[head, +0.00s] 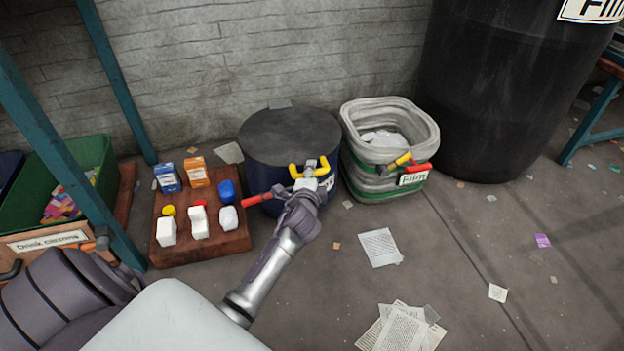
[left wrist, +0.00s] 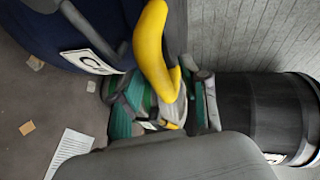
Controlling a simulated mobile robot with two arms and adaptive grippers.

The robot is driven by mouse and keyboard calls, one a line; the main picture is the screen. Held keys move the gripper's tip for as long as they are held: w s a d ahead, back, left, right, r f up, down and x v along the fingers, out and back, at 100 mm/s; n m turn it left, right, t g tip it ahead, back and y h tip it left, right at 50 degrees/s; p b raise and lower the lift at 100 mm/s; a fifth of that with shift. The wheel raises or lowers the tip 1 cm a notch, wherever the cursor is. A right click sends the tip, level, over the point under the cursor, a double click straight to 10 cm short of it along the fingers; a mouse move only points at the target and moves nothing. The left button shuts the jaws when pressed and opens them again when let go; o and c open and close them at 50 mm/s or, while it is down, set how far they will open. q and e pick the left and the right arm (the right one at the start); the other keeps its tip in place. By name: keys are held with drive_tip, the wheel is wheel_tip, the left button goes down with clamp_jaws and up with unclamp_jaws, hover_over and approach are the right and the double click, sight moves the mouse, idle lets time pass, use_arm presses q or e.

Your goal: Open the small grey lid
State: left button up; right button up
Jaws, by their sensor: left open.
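The grey lid (head: 285,128) lies flat and closed on a round dark blue bin (head: 262,172) by the wall, with a small tab at its back edge. A red-ended lever (head: 258,198) sticks out at the bin's front left. My right gripper is not in view.
A striped bin labelled Film (head: 378,135), with red and yellow handles, stands right of the dark bin. A large black barrel (head: 475,95) is behind it. A brown tray (head: 220,245) with small cartons and bottles is at the left. Papers (head: 380,247) lie on the open floor.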

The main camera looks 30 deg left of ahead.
use_arm(q)
drive_tip(key=shift+w, duration=0.15)
clamp_jaws()
idle(0.4)
